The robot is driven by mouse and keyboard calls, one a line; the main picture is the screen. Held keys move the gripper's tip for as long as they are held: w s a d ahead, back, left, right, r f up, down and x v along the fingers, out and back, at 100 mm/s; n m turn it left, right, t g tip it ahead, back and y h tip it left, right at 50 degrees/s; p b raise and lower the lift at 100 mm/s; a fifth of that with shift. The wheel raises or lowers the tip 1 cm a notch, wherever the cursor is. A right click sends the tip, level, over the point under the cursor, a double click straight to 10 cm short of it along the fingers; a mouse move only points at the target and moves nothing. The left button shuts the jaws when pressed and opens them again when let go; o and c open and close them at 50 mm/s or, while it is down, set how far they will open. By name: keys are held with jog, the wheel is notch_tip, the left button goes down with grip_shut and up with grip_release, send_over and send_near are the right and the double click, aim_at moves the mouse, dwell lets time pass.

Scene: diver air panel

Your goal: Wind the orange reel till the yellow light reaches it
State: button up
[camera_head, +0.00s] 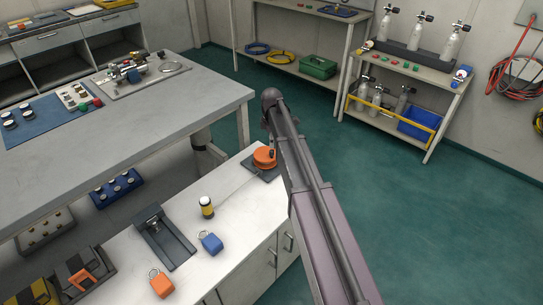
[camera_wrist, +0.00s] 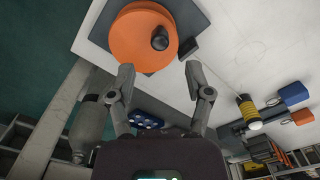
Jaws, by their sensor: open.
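The orange reel (camera_head: 264,158) sits on a dark base plate at the far end of the white counter, partly hidden by my arm. In the wrist view the reel (camera_wrist: 135,40) is a large orange disc with a dark, upright crank knob (camera_wrist: 159,39) off its centre. My gripper (camera_wrist: 159,68) is open and empty, its fingers apart just short of the reel's lower rim in the picture. The yellow light (camera_head: 206,205), a small yellow cylinder with dark and white bands, stands apart from the reel on the counter; it also shows in the wrist view (camera_wrist: 246,106).
On the white counter (camera_head: 130,263) are a dark tray (camera_head: 164,238), a blue tagged block (camera_head: 210,243) and an orange tagged block (camera_head: 161,284). A grey workbench (camera_head: 150,110) stands behind at left. Green floor (camera_head: 430,220) is clear at right.

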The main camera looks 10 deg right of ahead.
aim_at(272, 151)
jog(key=shift+f+b, duration=2.75)
jog(key=shift+f, duration=0.25)
grip_shut()
